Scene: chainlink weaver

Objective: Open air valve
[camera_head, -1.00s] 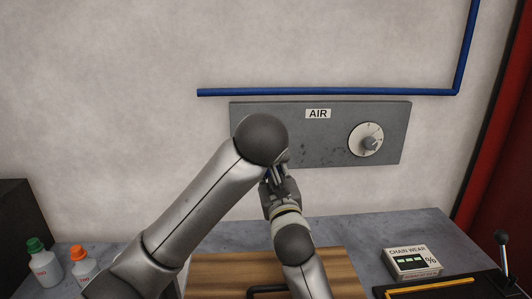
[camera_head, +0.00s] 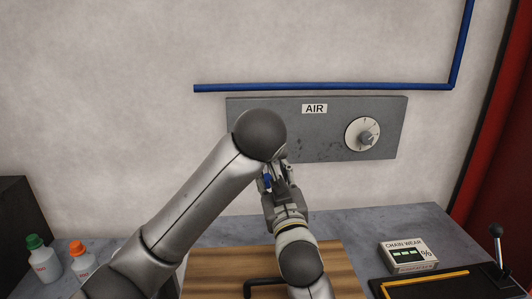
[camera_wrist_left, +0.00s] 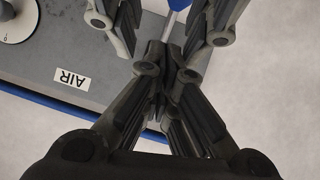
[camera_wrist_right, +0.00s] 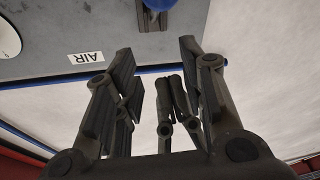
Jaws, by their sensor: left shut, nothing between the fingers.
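The grey panel (camera_head: 315,140) on the wall carries an AIR label (camera_head: 314,109). A blue part, which looks like the valve handle (camera_head: 268,182), shows by my right gripper (camera_head: 279,172) in the head view. It also shows at the top edge of the left wrist view (camera_wrist_left: 178,4) and right wrist view (camera_wrist_right: 158,4). My right gripper's fingers are spread and empty in its wrist view. My left gripper (camera_wrist_left: 168,50) has its fingers together, close to the right gripper. In the head view my left arm hides it and part of the panel.
A round white dial (camera_head: 362,134) is on the panel's right side. A blue pipe (camera_head: 320,87) runs above. Below are a wooden board (camera_head: 225,265), a chain wear box (camera_head: 408,255), a black tray with a lever (camera_head: 497,245), and green-capped (camera_head: 42,262) and orange-capped bottles (camera_head: 82,264).

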